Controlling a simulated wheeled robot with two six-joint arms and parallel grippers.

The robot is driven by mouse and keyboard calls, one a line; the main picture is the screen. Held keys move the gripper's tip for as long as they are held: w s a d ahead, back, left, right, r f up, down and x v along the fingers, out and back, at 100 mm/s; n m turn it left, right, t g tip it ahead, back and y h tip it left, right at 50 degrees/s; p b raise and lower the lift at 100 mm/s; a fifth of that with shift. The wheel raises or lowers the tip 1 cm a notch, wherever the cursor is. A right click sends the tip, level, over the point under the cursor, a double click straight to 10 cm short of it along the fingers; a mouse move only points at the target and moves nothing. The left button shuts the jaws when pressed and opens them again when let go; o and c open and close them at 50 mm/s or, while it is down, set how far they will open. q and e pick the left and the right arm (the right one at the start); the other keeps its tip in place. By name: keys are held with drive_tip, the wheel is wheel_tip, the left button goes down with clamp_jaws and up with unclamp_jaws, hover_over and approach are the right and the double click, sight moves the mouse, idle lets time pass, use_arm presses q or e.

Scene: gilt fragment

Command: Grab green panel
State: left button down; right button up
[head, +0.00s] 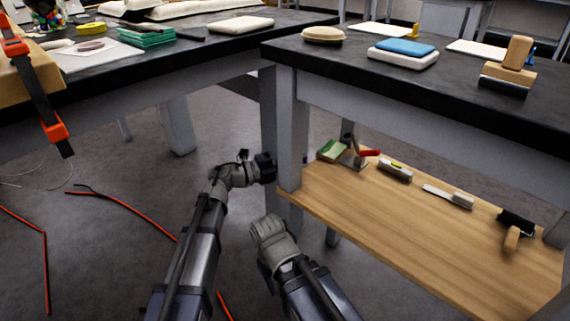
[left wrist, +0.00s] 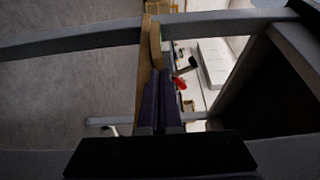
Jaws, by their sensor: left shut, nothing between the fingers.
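A small green panel-like block (head: 333,150) lies at the far left end of the low wooden shelf. A stack of flat green pieces (head: 147,37) sits on the left table; I cannot tell which the task means. My left gripper (head: 266,167) is beside the table leg, left of the shelf and apart from both green things. Its fingers show shut and empty in the left wrist view (left wrist: 160,75). No green panel is clear in that view.
The right table's leg (head: 290,130) stands close to my left gripper. The wooden shelf (head: 400,220) holds a red-handled tool (head: 368,153), a level-like block (head: 395,171), a brush (head: 448,196) and a black roller (head: 515,222). An orange cable (head: 135,215) lies on the floor.

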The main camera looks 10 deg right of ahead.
sight(319, 155)
use_arm(q)
drive_tip(key=shift+x, duration=1.5)
drive_tip(key=shift+w+d, duration=0.5)
drive_tip(key=shift+w, duration=0.4)
drive_tip(key=shift+s+a, duration=0.1)
